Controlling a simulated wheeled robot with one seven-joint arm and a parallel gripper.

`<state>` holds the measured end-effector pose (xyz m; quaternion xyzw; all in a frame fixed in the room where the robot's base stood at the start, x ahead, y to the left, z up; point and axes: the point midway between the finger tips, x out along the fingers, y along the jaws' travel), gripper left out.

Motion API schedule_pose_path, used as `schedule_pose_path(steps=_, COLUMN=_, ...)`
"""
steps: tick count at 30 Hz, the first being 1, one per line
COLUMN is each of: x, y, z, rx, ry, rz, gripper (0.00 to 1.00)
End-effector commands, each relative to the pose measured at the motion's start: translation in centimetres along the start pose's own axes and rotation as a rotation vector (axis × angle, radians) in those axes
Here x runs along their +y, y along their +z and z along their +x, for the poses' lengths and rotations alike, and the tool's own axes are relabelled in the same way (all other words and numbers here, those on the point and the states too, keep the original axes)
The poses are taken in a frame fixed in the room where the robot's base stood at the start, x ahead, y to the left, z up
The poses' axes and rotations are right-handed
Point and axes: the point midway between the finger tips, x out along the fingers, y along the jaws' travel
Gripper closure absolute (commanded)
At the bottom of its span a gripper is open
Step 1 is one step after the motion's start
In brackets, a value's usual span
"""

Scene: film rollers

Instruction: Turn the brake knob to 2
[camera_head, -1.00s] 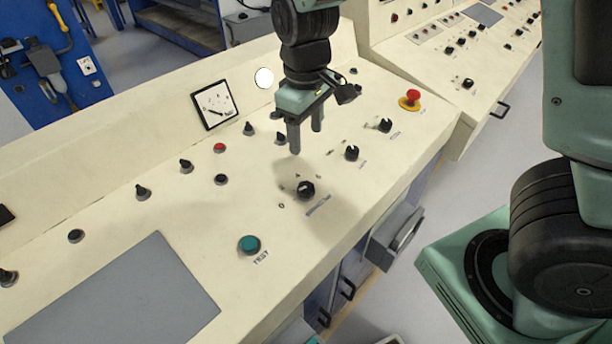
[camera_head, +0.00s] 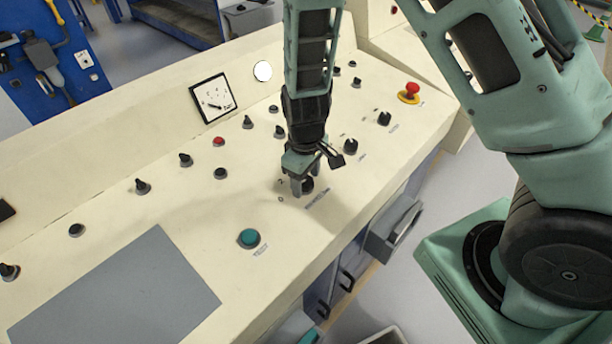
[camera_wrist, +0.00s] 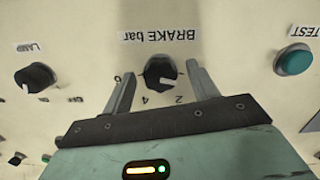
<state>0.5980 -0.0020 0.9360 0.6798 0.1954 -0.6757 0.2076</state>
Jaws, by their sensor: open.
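The black brake knob (camera_wrist: 160,70) sits under an upside-down "BRAKE bar" label (camera_wrist: 158,35) in the wrist view. Marks 4 and 2 show below it and one more mark at its left; the right side is partly covered by a finger. My gripper (camera_head: 302,188) is open, pointing down at the panel, with one finger on each side of the knob and visible gaps between. In the head view the fingers mostly hide the knob (camera_head: 308,184).
A green TEST button (camera_head: 249,238) is on the near side of the knob. A LAMP knob (camera_wrist: 36,77) and another black knob (camera_head: 384,118) lie farther along, with a red emergency button (camera_head: 410,92). A grey plate (camera_head: 115,290) covers the panel's left front.

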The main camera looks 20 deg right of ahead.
Motion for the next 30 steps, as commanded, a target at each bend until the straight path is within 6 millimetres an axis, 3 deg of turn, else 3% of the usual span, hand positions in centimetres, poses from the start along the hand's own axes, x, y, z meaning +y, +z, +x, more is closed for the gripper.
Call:
schedule_pose_path(steps=7, x=-0.01, y=-0.01, z=0.04, rx=0.000, ry=0.000, rz=0.000, gripper=0.44)
schedule_pose_path(steps=12, x=0.00, y=-0.01, z=0.02, rx=0.000, ry=0.000, rz=0.000, gripper=0.86)
schedule_pose_path(steps=23, x=-0.01, y=-0.01, z=-0.01, rx=-0.001, ry=-0.005, rz=0.043, gripper=0.86)
schedule_pose_path(steps=30, x=0.04, y=0.00, z=-0.04, rx=-0.001, ry=-0.019, rz=0.187, gripper=0.86)
